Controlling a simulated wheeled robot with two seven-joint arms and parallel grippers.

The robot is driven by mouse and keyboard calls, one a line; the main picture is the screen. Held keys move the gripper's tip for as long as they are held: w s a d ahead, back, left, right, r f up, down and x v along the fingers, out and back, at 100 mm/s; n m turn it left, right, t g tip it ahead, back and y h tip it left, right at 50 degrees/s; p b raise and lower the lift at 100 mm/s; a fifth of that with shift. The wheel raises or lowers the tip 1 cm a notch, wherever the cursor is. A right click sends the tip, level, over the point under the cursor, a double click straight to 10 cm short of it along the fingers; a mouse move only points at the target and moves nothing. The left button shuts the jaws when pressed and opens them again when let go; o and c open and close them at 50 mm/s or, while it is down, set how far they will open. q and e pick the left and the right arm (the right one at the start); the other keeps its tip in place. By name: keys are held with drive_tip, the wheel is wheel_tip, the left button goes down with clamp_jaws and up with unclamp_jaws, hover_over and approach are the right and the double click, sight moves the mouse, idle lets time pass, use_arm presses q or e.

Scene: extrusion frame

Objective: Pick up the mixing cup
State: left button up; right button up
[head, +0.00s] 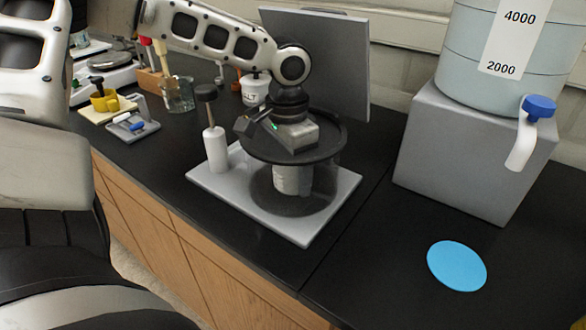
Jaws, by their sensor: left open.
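A pale, off-white cup-like cylinder (292,181), which looks like the mixing cup, stands low on a round dark base on a grey plate (218,187). A dark round rim (335,143) sits above it, and its upper part is hidden. My left gripper (285,137) points down over this rim, directly above the cup, with its body overlapping the rim. It is open; its fingertips are mostly hidden, and I cannot tell whether they touch the cup. My right gripper is not in view.
A white post with a black knob (213,135) stands at the plate's left. A grey panel (335,50) rises behind. A large tank (480,45) stands on a grey block (455,150). A blue disc (457,266) lies front right. Glass beaker (178,94) and labelled tub (255,90) stand behind.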

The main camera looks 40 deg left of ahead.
use_arm(q)
drive_tip(key=c, duration=1.1)
drive_tip(key=shift+o, duration=0.2)
drive_tip(key=shift+r, duration=0.15)
